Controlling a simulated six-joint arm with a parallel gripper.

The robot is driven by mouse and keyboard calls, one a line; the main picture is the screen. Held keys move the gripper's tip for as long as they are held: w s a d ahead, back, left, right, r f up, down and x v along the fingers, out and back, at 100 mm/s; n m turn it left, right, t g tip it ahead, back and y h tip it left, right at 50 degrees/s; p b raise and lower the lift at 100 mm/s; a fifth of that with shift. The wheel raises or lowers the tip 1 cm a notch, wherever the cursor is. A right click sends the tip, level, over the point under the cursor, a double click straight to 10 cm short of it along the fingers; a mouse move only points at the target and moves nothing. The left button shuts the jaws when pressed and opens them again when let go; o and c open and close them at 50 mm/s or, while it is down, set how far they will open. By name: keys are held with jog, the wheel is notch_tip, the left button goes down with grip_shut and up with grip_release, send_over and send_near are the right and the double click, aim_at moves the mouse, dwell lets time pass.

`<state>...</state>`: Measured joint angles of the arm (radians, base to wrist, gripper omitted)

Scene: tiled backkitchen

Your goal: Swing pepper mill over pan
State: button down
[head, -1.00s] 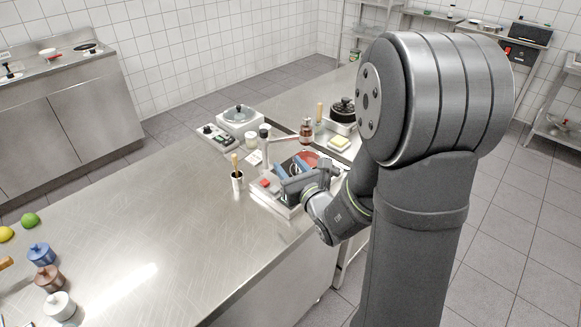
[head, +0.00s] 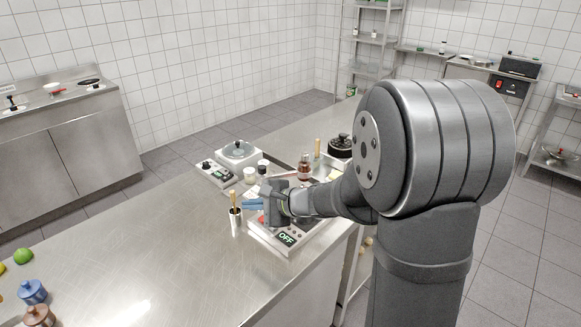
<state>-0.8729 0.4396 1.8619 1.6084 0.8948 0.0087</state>
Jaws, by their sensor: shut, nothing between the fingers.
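My gripper (head: 250,204) has blue fingers and is shut and empty. It points left, just beside a white cup (head: 236,222) that holds a wooden-handled tool; I cannot tell if they touch. It hangs over the left part of a hot plate (head: 268,238) whose display reads OFF. My wrist and gripper hide most of the hot plate's top, so no pan is clearly visible there. A small reddish-brown, bottle-like thing (head: 305,166) stands behind my arm and may be the pepper mill; I cannot tell for sure.
A second cooker with a lidded pan (head: 238,151) stands behind. Small jars (head: 249,175) stand near it. A dark lidded pot (head: 340,146) is at the back right. The counter's middle (head: 150,250) is clear.

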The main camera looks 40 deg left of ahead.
jog(key=n+h, duration=0.1)
jog(key=n, duration=0.1)
jog(key=n+t+h, duration=0.5)
jog(key=n+t, duration=0.3)
jog(key=n, duration=0.5)
send_near(292, 172)
jog(key=x, duration=0.3)
jog(key=a+x, duration=0.1)
jog(key=x, duration=0.2)
jog(key=r+x, duration=0.1)
jog(key=x, duration=0.2)
jog(key=shift+w+a, duration=0.15)
jog(key=shift+w, duration=0.1)
jog(key=shift+s, duration=0.1)
jog(key=shift+s+d+m+t+h, duration=0.35)
jog(key=shift+d+m+t, duration=0.1)
jog(key=shift+m, duration=0.2)
jog(key=shift+s+d+m+t+h, duration=0.35)
jog(key=shift+d+m+t, duration=0.15)
jog(key=shift+m, duration=0.15)
jog(key=shift+s+d+r, duration=0.1)
jog(key=shift+s+d, duration=0.05)
jog(key=shift+d, duration=0.2)
jog(key=shift+s+d, duration=0.45)
jog(key=shift+s, duration=0.3)
